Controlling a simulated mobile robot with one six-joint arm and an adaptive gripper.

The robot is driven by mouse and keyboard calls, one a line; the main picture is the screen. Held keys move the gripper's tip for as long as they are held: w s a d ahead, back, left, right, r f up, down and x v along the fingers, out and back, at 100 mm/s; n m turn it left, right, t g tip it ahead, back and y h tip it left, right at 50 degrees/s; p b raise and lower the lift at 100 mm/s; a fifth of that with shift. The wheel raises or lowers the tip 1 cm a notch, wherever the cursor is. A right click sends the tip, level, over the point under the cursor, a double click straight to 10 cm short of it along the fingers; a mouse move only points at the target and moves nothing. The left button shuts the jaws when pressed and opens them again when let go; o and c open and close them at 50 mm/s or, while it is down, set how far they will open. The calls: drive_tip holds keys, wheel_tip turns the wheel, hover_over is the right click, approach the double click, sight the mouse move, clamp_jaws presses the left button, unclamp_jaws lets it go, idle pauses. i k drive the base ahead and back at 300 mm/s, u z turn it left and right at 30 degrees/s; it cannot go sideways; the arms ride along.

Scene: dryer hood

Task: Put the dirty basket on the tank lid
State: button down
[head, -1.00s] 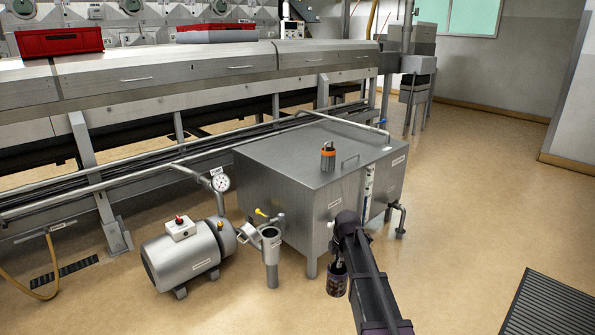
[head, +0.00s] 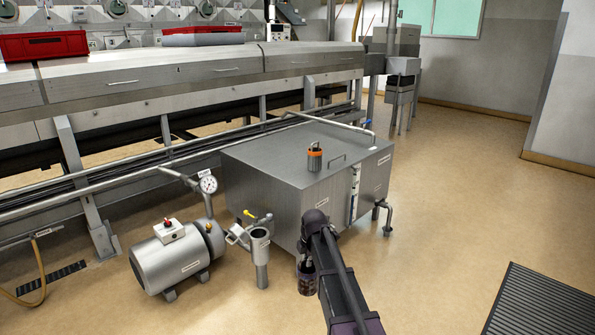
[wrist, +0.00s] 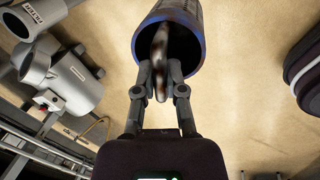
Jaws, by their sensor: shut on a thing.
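The dirty basket (head: 305,284) is a dark cylinder with brownish stains, hanging below the end of my arm in front of the tank. In the wrist view its open mouth has a blue-edged rim (wrist: 200,20) and a stained, mottled handle (wrist: 160,60). My gripper (wrist: 171,85) is shut on that handle; in the head view my arm mostly hides it. The tank lid (head: 262,152) is the flat grey metal top of the box-shaped tank, higher than the basket.
An open filter housing (head: 260,246) with a yellow-handled valve stands left of the basket, next to a pump (head: 170,262). A sight tube (head: 353,190) and bent outlet pipe (head: 383,216) are at the tank's right. The lid's left part is bare. A floor grate (head: 545,300) lies right.

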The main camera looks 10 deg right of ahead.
sight(283, 169)
drive_tip(key=z, duration=0.05)
drive_tip(key=i, duration=1)
drive_tip(key=u, duration=0.05)
